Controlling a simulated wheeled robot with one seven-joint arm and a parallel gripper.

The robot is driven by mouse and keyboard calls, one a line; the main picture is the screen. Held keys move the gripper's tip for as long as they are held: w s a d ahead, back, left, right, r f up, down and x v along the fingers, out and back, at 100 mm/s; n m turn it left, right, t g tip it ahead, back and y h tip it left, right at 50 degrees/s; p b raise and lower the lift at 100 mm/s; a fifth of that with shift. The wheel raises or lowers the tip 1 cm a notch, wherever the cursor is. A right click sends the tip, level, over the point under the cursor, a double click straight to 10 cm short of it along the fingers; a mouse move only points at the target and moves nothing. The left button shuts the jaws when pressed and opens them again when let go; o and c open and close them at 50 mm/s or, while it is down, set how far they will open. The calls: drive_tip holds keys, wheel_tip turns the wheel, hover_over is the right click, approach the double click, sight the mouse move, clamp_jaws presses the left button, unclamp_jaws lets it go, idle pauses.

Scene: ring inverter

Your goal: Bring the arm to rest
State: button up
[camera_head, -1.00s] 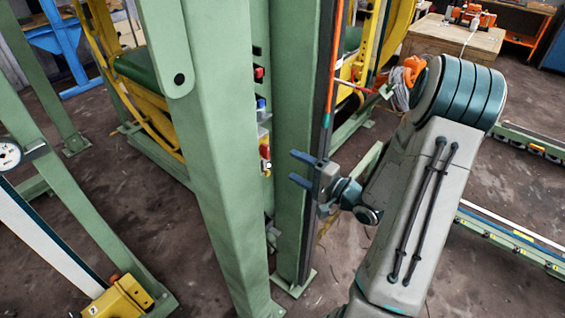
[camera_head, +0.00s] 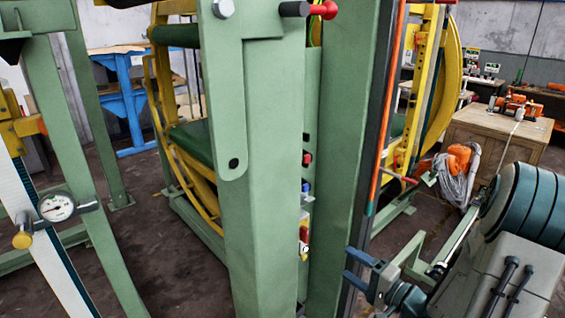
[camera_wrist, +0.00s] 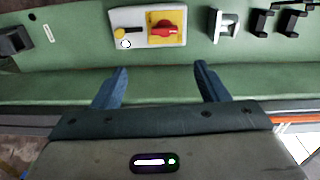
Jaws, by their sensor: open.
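My gripper (camera_head: 356,268) is at the lower right of the head view, beside the green post of the machine. Its two blue fingers are spread apart with nothing between them. In the wrist view my gripper (camera_wrist: 160,88) points at the green post (camera_wrist: 60,92). A grey plate with a red rotary switch on a yellow base (camera_wrist: 166,27) lies ahead of the fingers, apart from them. The same switch plate shows edge-on in the head view (camera_head: 304,236). My arm is bent at the lower right.
A large green and yellow ring machine (camera_head: 262,180) fills the middle. A pressure gauge (camera_head: 56,207) is at the left. A wooden cabinet (camera_head: 496,134) and an orange tool with coiled cable (camera_head: 458,160) stand at the right. Bare floor (camera_head: 165,275) shows at the lower left.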

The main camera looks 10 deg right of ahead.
wheel_tip(320, 180, up, 5)
drive_tip(key=w+d+n+g+h, duration=0.2)
drive_tip(key=d+n+g+h, duration=0.3)
drive_tip(key=h, duration=0.7)
drive_tip(key=s+a+r+n+g+y, duration=0.1)
drive_tip(key=s+a+r+n+g, duration=0.1)
drive_tip(key=s+a, duration=0.5)
drive_tip(key=s+a+r+n+g+y, duration=0.1)
drive_tip(key=s+a, duration=0.5)
drive_tip(key=s, duration=0.6)
drive_tip(key=r+n+g, duration=0.1)
drive_tip(key=n+g, duration=0.1)
drive_tip(key=shift+a+r+n+g, duration=0.35)
drive_tip(key=shift+a+n+g, duration=0.05)
